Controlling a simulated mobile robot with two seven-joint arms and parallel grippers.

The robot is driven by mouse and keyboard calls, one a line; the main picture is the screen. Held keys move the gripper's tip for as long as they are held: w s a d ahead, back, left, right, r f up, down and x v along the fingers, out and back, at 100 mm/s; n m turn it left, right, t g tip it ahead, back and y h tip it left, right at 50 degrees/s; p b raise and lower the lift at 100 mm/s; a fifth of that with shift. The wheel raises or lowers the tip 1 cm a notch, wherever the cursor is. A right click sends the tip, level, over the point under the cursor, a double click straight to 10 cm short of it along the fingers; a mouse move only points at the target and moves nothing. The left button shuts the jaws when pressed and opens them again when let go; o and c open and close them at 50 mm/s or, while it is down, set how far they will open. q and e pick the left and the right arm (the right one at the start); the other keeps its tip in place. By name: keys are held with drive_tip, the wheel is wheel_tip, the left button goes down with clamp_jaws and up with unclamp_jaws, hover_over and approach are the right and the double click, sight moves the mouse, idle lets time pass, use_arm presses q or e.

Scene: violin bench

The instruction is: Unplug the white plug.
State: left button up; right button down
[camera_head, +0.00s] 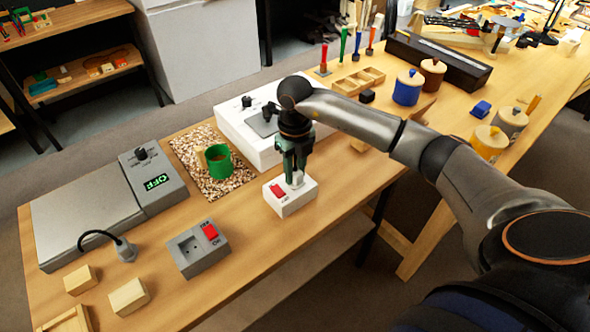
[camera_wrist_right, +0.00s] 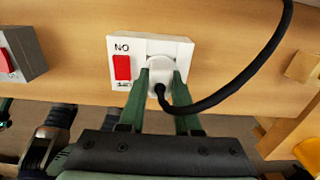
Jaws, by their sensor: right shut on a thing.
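The white plug (camera_head: 296,181) sits at the white socket box (camera_head: 290,206) near the front edge of the bench. In the right wrist view the plug (camera_wrist_right: 160,72) rests against the box face (camera_wrist_right: 178,46), with a black cord running from it up to the right. My right gripper (camera_head: 296,172) comes down from above and is shut on the plug, one green finger on each side. A red switch (camera_wrist_right: 122,67) is beside the plug on the box. I cannot see the prongs. My left gripper is not in view.
A grey socket box (camera_head: 199,247) with a red switch stands to the left, with a grey plug (camera_head: 125,251) farther left. A white appliance (camera_head: 262,150) and a green mug (camera_head: 218,162) are behind. Wooden blocks (camera_head: 129,297) lie at the front left.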

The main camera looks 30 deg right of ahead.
sight(295, 170)
drive_tip(key=shift+r+p, duration=0.55)
drive_tip(key=shift+r, duration=0.25)
idle(0.6)
drive_tip(key=shift+r+p, duration=0.55)
drive_tip(key=shift+r, duration=0.2)
drive_tip(key=shift+r+p, duration=2.6)
drive_tip(key=shift+r, duration=0.9)
